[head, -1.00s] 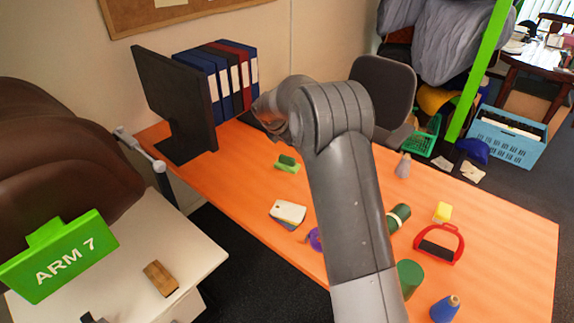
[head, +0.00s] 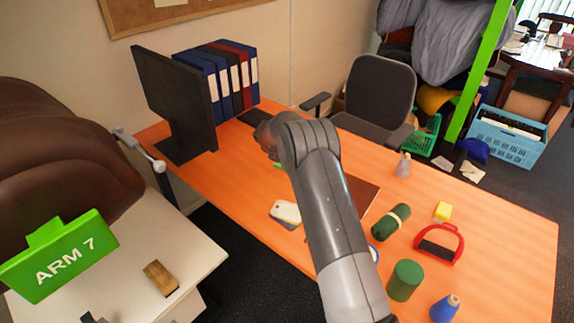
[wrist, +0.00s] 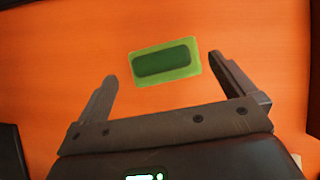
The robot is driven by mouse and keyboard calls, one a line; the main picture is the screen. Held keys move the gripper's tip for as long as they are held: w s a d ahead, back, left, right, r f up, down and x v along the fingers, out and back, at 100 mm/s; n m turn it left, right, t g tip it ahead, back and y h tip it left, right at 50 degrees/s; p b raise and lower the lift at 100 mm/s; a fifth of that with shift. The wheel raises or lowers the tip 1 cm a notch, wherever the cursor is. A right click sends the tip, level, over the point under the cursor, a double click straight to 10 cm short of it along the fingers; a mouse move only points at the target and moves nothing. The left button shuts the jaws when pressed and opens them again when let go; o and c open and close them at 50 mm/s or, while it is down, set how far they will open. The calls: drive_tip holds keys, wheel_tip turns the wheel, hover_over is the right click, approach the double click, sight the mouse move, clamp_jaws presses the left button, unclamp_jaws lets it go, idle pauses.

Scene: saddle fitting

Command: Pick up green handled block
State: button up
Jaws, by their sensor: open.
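The green handled block (wrist: 165,62) lies on the orange desk, a light green base with a darker green handle on top. In the wrist view it sits between and slightly beyond the fingertips, tilted a little, with space on both sides. My gripper (wrist: 161,75) is open and empty above the desk; its height over the block is hard to judge. In the head view only a green sliver of the block (head: 279,166) shows beside my arm, which hides the rest and my fingers.
A monitor (head: 175,100) and several binders (head: 222,80) stand at the desk's back left. A white-topped item (head: 286,212) lies nearer the front edge. A green roll (head: 391,222), green cylinder (head: 405,280), yellow block (head: 442,211) and red-handled brush (head: 440,246) are on the right.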

drive_tip(key=shift+x, duration=2.3)
drive_tip(key=shift+s, duration=0.15)
drive_tip(key=shift+c, duration=0.3)
drive_tip(key=c, duration=0.7)
drive_tip(key=shift+o, duration=0.2)
drive_tip(key=shift+r, duration=0.15)
